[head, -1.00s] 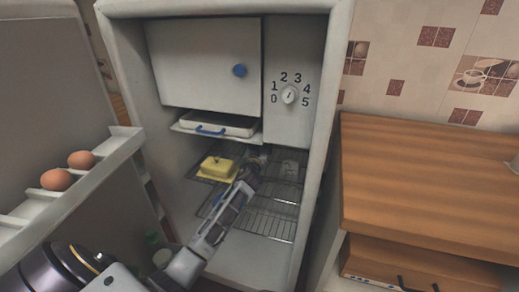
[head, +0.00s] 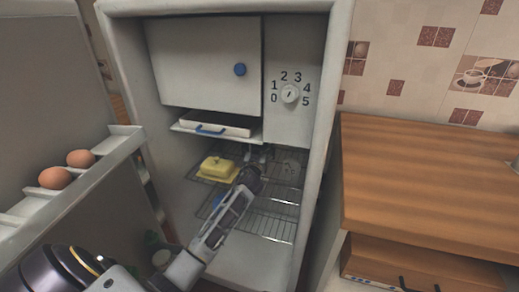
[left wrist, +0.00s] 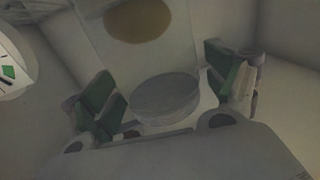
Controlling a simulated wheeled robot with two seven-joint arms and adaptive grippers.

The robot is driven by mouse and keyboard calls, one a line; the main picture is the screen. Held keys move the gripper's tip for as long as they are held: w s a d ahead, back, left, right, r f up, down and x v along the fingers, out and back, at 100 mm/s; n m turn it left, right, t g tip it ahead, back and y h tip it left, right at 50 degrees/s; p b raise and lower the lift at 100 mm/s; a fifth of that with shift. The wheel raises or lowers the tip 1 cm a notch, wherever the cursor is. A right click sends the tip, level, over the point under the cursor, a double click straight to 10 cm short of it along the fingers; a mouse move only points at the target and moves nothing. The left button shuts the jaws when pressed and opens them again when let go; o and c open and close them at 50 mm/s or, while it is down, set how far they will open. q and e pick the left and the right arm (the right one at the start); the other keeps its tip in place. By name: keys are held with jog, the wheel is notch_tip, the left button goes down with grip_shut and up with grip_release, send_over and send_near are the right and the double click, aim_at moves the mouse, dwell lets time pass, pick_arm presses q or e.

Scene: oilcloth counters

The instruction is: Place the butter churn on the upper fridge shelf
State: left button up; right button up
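A faint, clear object that looks like the butter churn (head: 289,169) stands on the upper wire shelf (head: 276,184), right of the yellow butter dish (head: 217,168). My left gripper (head: 258,155) reaches into the fridge between the two, close to the churn's left side. In the left wrist view, the green-padded fingers are spread apart. A round grey part, seemingly of the churn (left wrist: 165,97), shows between them, with a clear body and a brownish disc above it. I cannot tell whether a finger touches it. My right gripper is out of view.
The fridge's freezer door (head: 207,62) and a white tray with a blue handle (head: 215,125) are above the shelf. The open fridge door holds eggs (head: 55,178) at left. A wooden counter (head: 430,185) stands at right.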

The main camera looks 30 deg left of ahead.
pick_arm(q)
jog(key=shift+r, duration=0.1)
dwell(0.3)
jog(key=shift+s+d, duration=0.2)
jog(key=shift+s, duration=0.25)
jog(key=shift+p+v, duration=0.35)
jog(key=shift+v, duration=0.75)
jog(key=v, duration=0.8)
jog(key=shift+s+d+p, duration=0.15)
jog(key=shift+s+p, duration=0.2)
jog(key=shift+s, duration=0.05)
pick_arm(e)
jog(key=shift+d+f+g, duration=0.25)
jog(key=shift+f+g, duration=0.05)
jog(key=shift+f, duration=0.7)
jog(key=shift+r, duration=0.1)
